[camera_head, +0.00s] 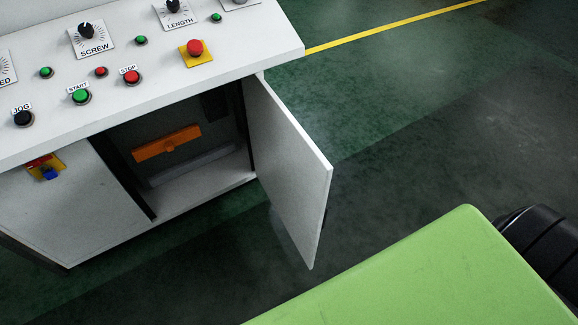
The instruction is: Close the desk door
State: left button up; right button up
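The desk (215,60) is a white control cabinet at the upper left, with buttons and knobs on its sloped top. Its door (288,165) is a white panel hinged at the right side of the opening. The door stands wide open, swung out toward the lower right. Behind the opening, the compartment (200,185) shows an orange part (166,143) inside. A second panel to the left of the opening sits flush with the front. Neither gripper shows in the head view.
The front has a yellow and red switch with a blue piece (47,167). A red emergency button on a yellow plate (195,50) sits on the top. Green floor lies open to the right of the door, with a yellow line (395,27) across it.

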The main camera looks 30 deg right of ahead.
aim_at(295, 175)
jog(key=l+u, duration=0.3)
jog(key=l, duration=0.75)
jog(key=l+u, duration=0.3)
jog(key=l, duration=0.7)
jog(key=l+u, duration=0.1)
jog(key=l, duration=0.6)
jog(key=i, duration=0.05)
